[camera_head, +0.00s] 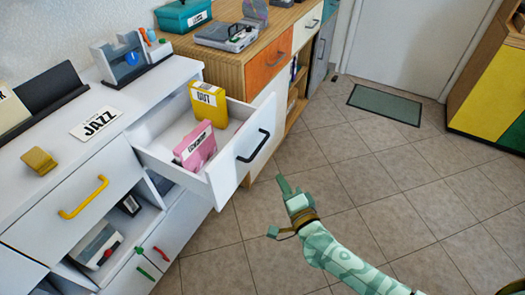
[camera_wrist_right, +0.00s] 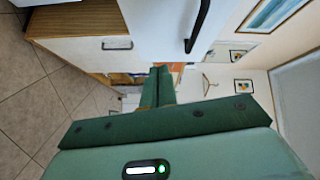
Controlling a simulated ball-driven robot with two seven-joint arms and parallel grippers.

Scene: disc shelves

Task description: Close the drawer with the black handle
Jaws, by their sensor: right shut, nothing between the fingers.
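The white drawer (camera_head: 225,178) with the black handle (camera_head: 253,147) stands pulled out of the white cabinet on the left in the head view. A yellow box (camera_head: 208,106) and a pink box (camera_head: 196,147) are inside it. My right gripper (camera_head: 283,186) is shut and empty, in front of the drawer front and a little to the right of the handle, apart from it. In the right wrist view the shut fingers (camera_wrist_right: 157,82) point forward, with the drawer front (camera_wrist_right: 155,22) and black handle (camera_wrist_right: 197,27) above them. My left gripper is not in view.
A drawer with a yellow handle (camera_head: 83,198) is closed on the left. An open compartment holds a grey and white device (camera_head: 97,245). A wooden cabinet with an orange drawer (camera_head: 268,65) stands behind. The tiled floor (camera_head: 340,160) is free, with a green mat (camera_head: 385,103) farther back.

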